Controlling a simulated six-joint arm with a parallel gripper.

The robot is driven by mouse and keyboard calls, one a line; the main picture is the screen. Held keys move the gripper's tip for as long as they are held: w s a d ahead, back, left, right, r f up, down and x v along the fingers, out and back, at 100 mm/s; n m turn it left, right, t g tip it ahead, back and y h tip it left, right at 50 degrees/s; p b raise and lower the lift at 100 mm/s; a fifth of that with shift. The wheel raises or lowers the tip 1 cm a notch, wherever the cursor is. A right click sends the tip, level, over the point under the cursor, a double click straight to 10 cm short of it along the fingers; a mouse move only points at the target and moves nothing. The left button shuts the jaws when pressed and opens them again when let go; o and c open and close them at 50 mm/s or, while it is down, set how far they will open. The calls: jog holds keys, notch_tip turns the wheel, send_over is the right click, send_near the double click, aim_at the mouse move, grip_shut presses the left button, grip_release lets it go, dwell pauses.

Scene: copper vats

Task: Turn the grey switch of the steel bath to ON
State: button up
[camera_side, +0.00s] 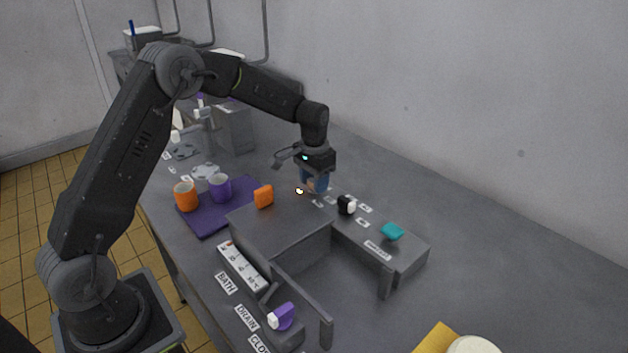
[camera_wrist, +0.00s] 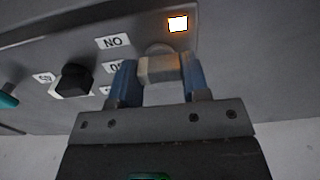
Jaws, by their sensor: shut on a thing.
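The grey switch (camera_wrist: 160,68) sits on the grey control panel (camera_wrist: 220,60) in the wrist view, between my gripper's two blue fingers. My gripper (camera_wrist: 158,80) is shut on it. An ON label (camera_wrist: 113,42) reads upside down beside the switch, and a second label (camera_wrist: 116,68) is partly hidden by a finger. A small lamp (camera_wrist: 178,24) near the switch glows yellow-white; it also shows in the side view (camera_side: 299,191). In the side view my gripper (camera_side: 316,184) points down behind the steel bath (camera_side: 282,228), and the switch is hidden there.
A black knob (camera_side: 346,205) and a teal knob (camera_side: 391,231) stand on the panel right of my gripper. A purple mat (camera_side: 206,224) holds an orange mug (camera_side: 185,196) and a purple mug (camera_side: 220,187). A purple knob (camera_side: 284,316) is in front.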

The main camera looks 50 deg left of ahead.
dwell(0.5)
jog(key=o, duration=0.9)
notch_tip(320, 180, up, 14)
jog(key=shift+f, duration=0.1)
jog(key=s+d+r+t, duration=0.2)
jog(key=s+d+r, duration=0.2)
jog(key=s, duration=0.4)
jog(key=s+d+r+t, duration=0.1)
jog(key=s+d+r, duration=0.25)
jog(key=s, duration=0.45)
jog(key=s+d+f+t, duration=0.1)
jog(key=s, duration=0.3)
jog(key=s+d+f, duration=0.1)
jog(key=s, duration=0.4)
jog(key=s+d+f+t, duration=0.1)
jog(key=s, duration=0.4)
jog(key=shift+s+f+t, duration=0.1)
jog(key=shift+f+t, duration=0.2)
jog(key=shift+f, duration=0.1)
